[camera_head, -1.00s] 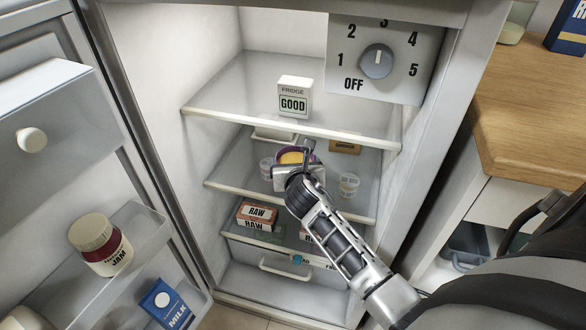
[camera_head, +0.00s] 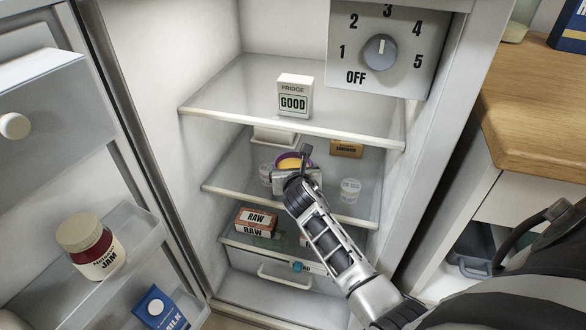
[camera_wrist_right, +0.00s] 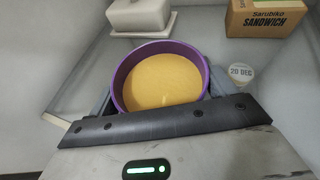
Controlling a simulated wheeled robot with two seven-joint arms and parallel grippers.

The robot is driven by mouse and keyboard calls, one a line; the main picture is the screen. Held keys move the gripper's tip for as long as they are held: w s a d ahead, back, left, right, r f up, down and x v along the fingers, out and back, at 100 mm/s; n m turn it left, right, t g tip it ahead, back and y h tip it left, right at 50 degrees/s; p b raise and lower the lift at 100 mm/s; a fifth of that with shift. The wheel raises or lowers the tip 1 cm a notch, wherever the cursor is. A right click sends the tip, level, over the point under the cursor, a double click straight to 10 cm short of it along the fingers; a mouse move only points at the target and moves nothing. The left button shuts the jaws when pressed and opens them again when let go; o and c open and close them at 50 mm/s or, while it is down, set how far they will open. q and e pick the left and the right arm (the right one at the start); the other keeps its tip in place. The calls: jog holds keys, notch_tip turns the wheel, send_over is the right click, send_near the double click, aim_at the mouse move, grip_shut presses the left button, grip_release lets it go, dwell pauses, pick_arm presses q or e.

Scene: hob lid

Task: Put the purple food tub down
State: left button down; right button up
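The purple tub (camera_head: 281,160), with yellow-orange contents, is over the fridge's middle glass shelf (camera_head: 225,178). In the right wrist view the purple tub (camera_wrist_right: 117,85) sits upright between the fingers of my right gripper. My right gripper (camera_head: 293,168) reaches in from the lower right, with a finger close against each side of the tub. Its body hides the tub's near side in the head view. I cannot tell if the tub's base touches the shelf. My left gripper is not in view.
A white butter dish (camera_wrist_right: 138,17) and a sandwich box (camera_wrist_right: 262,17) stand behind the tub. A fridge-good box (camera_head: 294,96) is on the shelf above, RAW boxes (camera_head: 255,222) below.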

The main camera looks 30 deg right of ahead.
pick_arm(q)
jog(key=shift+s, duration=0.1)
pick_arm(e)
jog(key=o, duration=0.3)
jog(key=shift+r, duration=0.15)
jog(key=shift+s+a+r+p, duration=0.15)
jog(key=shift+s+r+p, duration=0.05)
jog(key=shift+s+p, duration=0.15)
jog(key=p+v, duration=0.2)
jog(key=v, duration=0.3)
jog(key=shift+r, duration=0.1)
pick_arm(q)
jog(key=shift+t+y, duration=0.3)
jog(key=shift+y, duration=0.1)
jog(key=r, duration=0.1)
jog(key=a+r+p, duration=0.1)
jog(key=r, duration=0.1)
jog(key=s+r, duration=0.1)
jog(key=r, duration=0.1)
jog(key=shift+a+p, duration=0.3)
pick_arm(e)
jog(key=s+a+r+m+g+y, duration=0.1)
jog(key=s+a+m+y, duration=0.9)
jog(key=s+a+m, duration=1)
jog(key=m, duration=0.8)
jog(key=shift+s+a+r+g, duration=0.25)
jog(key=shift+s+r+g, duration=0.05)
jog(key=shift+r, duration=0.1)
